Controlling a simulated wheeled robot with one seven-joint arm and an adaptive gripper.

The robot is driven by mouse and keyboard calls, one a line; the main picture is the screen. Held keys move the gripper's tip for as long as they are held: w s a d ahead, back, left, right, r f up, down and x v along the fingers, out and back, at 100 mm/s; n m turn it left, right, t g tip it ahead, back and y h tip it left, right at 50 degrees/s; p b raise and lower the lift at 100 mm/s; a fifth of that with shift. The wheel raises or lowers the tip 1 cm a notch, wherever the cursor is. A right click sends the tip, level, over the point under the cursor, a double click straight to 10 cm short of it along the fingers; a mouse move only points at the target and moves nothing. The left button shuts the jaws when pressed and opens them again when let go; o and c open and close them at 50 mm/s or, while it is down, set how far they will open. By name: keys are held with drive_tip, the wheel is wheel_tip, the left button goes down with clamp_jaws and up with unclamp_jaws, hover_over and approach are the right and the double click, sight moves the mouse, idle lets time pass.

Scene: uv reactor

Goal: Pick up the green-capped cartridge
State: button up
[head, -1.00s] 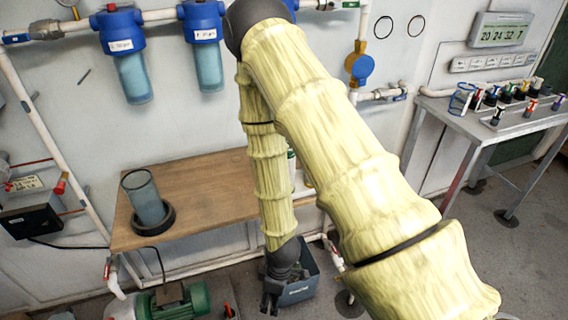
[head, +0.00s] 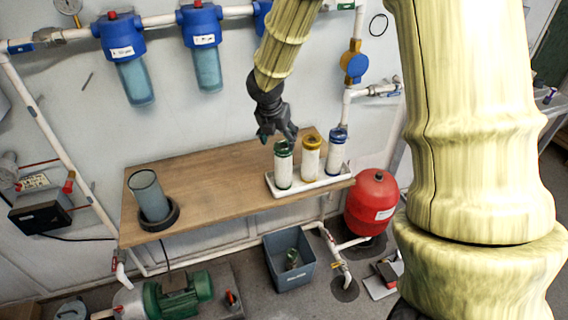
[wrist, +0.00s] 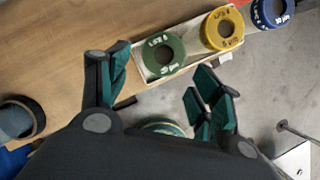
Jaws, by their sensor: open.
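The green-capped cartridge (head: 283,165) stands upright at the left end of a white tray (head: 310,186) on the wooden bench. It has a white body and a green ring cap; in the wrist view its cap (wrist: 162,53) shows from above, just beyond my fingers. My gripper (head: 277,136) is open and empty, above and slightly behind the cartridge in the head view. In the wrist view my gripper (wrist: 160,92) has its two fingers spread wide, with the cap ahead of the gap. The yellow-capped cartridge (head: 310,157) and the blue-capped cartridge (head: 336,152) stand to its right.
A clear cylinder in a black ring (head: 150,198) stands at the left of the bench (head: 205,185). Blue filter housings (head: 121,38) hang on the wall behind. A grey bin (head: 290,262) and a red tank (head: 372,200) are below. The bench's middle is clear.

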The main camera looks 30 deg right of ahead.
sight(285, 152)
drive_tip(key=shift+w+d, duration=0.15)
drive_tip(key=shift+d, duration=0.05)
drive_tip(key=shift+p+x, duration=0.3)
drive_tip(key=shift+x, duration=4.85)
drive_tip(key=shift+d, duration=0.15)
drive_tip(key=c, duration=1.2)
drive_tip(key=shift+o, duration=0.2)
